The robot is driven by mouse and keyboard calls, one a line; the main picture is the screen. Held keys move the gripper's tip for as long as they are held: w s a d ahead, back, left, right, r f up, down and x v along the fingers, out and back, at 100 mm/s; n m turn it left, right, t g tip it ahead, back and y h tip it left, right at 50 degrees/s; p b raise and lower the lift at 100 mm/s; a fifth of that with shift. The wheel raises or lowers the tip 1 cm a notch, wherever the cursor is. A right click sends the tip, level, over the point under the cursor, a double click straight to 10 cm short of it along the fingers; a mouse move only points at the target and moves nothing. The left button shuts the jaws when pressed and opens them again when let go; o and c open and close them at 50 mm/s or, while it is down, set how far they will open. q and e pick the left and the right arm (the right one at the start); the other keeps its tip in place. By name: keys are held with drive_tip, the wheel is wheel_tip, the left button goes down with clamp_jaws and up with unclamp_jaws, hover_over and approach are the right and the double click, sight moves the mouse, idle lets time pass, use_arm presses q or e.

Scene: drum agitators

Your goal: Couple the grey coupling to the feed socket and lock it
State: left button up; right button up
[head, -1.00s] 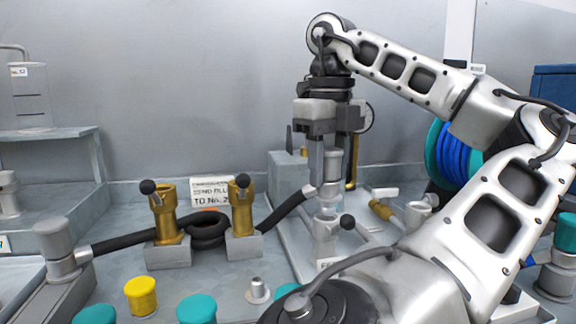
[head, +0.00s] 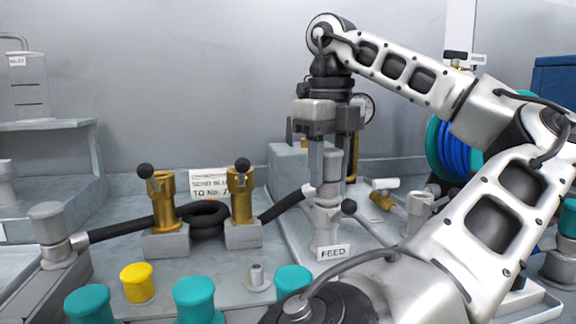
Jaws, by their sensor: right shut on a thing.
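My right gripper (head: 331,165) points down and is shut on the grey coupling (head: 331,183), an upright grey cylinder. The black hose (head: 281,205) joins its left side through a pale end piece. The grey feed socket (head: 327,226) stands directly below, with a black-knobbed lever (head: 349,207) on its right and a FEED label (head: 333,252) in front. Coupling and socket are in line and look touching; I cannot tell whether the coupling is fully seated. The lever knob sticks out to the right. My left gripper is not in view.
Two brass fittings with black knobs (head: 162,200) (head: 241,195) stand on grey blocks left of the socket. The hose runs past them to a grey post (head: 52,230). Teal caps (head: 195,295) and a yellow cap (head: 138,282) stand in front. A blue hose reel (head: 455,155) is behind right.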

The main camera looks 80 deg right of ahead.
drive_tip(key=shift+f+b, duration=0.3)
drive_tip(key=shift+b, duration=0.1)
idle(0.4)
drive_tip(key=o, duration=1.3)
drive_tip(key=shift+c, duration=0.3)
